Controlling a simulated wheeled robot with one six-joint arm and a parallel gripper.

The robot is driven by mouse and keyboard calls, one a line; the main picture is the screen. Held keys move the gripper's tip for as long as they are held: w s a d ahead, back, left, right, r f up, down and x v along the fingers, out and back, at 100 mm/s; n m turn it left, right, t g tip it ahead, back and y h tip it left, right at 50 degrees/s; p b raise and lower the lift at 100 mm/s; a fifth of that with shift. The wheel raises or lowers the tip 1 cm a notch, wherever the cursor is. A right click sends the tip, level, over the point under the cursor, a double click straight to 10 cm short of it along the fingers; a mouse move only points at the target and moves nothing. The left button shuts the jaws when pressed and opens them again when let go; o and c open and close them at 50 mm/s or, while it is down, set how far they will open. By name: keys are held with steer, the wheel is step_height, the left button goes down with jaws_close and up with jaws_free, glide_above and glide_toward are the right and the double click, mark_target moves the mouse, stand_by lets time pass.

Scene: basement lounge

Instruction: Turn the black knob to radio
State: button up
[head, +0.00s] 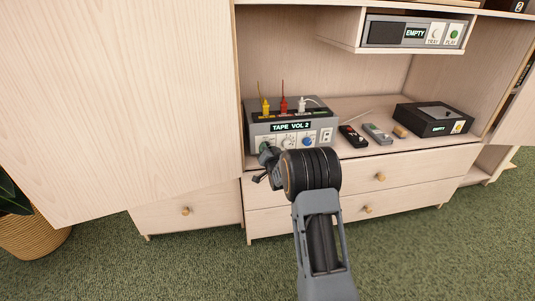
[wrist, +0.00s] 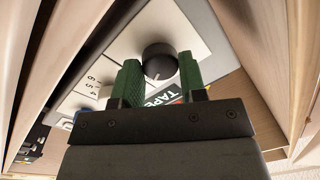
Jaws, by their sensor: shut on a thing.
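The grey stereo box (head: 254,142) stands on the cabinet shelf, its lit display (head: 291,126) reading "TAPE VOL 2". The black knob (wrist: 158,61) sits on a white plate on its front, with a white pointer mark at its lower edge in the wrist view. My gripper (wrist: 159,62) has its two green fingers on either side of the knob, shut on it. In the head view my gripper (head: 265,149) is at the box's lower left front and hides the knob. Any position labels around the knob are hidden or unreadable.
Yellow, red and white plugs (head: 283,105) stand on the box top. A black remote (head: 353,136), a grey remote (head: 378,133) and a black player (head: 433,119) lie to the right. The cabinet door (head: 120,100) stands close on the left. Drawers are below.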

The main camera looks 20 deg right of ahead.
steer(key=m+b, duration=0.2)
steer(key=m, duration=0.3)
stand_by(0.6)
steer(key=o, duration=0.9)
steer(key=s+p, duration=0.1)
steer(key=s, duration=0.3)
steer(key=s+a+p, duration=0.1)
steer(key=s, duration=0.4)
steer(key=s+a+p, duration=0.1)
steer(key=s, duration=0.3)
steer(key=shift+s+a+f, duration=0.1)
steer(key=shift+s+f, duration=0.15)
steer(key=shift+f, duration=0.05)
